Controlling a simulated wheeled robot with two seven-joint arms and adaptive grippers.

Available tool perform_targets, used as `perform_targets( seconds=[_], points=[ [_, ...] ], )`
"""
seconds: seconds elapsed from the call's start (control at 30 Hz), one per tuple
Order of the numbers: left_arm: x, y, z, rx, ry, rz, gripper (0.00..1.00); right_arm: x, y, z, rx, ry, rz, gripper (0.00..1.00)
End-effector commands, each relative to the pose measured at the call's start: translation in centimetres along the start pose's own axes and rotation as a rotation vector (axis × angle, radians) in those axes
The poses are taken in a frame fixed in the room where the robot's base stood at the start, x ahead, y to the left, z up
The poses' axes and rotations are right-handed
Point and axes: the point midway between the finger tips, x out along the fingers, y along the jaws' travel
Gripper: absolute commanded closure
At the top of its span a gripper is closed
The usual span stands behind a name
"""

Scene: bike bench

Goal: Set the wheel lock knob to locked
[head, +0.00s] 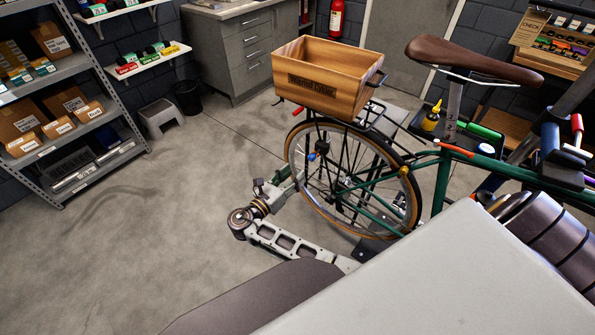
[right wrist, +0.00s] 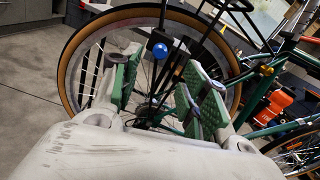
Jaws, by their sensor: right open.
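A round blue knob (head: 312,157) shows against the spokes of the bicycle's rear wheel (head: 290,155); I take it to be the wheel lock knob. It also shows in the right wrist view (right wrist: 160,51), at a black block behind the spokes' line. My right gripper (head: 288,184) is beside the wheel, below and left of the knob in the head view. In the right wrist view its green-padded fingers (right wrist: 165,88) are spread apart and empty, with the knob beyond and above the gap. I cannot tell the knob's lock setting. My left gripper is not in view.
A wooden crate (head: 322,78) sits on the rack over the wheel. The green bicycle frame (head: 440,185) and brown saddle (head: 470,58) are to the right. A shelf unit (head: 65,110) and a grey stool (head: 162,115) stand at left. The floor (head: 150,230) left of the wheel is clear.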

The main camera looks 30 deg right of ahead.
Motion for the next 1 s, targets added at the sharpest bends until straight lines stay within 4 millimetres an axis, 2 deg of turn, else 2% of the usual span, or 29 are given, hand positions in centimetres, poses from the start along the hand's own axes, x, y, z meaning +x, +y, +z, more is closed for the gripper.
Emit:
perform_targets(
  seconds=[0.4, 0.57, 0.73, 1.0],
  points=[
    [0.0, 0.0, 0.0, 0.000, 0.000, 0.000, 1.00, -0.5, 0.0, 0.0, -0.001, 0.000, 0.000, 0.57],
    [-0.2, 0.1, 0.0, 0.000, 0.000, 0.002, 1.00, -0.7, -0.1, 0.3, 0.006, 0.016, 0.001, 0.78],
    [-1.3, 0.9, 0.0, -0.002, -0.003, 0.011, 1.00, -1.8, -0.2, 1.3, 0.037, 0.120, 0.005, 0.99],
    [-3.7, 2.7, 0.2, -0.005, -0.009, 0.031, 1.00, -4.9, -0.7, 3.8, 0.118, 0.394, 0.024, 1.00]
  ],
)
